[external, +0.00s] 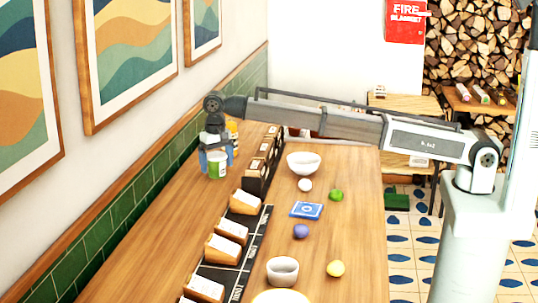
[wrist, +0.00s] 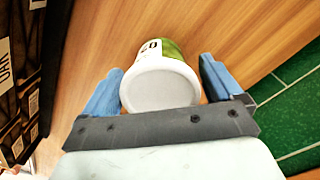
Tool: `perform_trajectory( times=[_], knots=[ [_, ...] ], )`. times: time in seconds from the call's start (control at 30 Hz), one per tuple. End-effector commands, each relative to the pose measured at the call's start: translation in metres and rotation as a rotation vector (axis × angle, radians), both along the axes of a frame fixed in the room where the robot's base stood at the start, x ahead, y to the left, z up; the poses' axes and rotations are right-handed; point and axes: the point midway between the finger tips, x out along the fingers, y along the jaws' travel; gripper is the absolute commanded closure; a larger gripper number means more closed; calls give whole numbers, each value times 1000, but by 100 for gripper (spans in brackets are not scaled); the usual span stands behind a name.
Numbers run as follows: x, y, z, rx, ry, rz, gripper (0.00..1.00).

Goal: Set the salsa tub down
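The salsa tub (external: 217,166) is a small white tub with a green label, at the left side of the wooden table near the tiled wall. In the wrist view its round white end (wrist: 160,87) faces the camera, with the green label (wrist: 173,50) beyond it. I cannot tell whether the tub's base touches the table.
A dark row of labelled bins (external: 262,160) stands right of the tub, with tan boxes (external: 229,230) nearer. A white bowl (external: 303,163), blue box (external: 306,210), purple ball (external: 301,231) and grey bowl (external: 282,270) lie further right. Bare wood (external: 165,222) lies in front of the tub.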

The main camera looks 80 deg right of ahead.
Motion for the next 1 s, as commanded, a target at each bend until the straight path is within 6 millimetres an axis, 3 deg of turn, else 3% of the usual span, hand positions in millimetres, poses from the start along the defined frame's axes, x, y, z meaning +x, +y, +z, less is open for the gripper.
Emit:
perform_trajectory(
  times=[0.3,0.47,1.0],
  knots=[
    [0,0,1,0,0,0,0],
    [0,0,12,0,0,0,0],
    [1,0,103,1,-1,0,0]
  ],
)
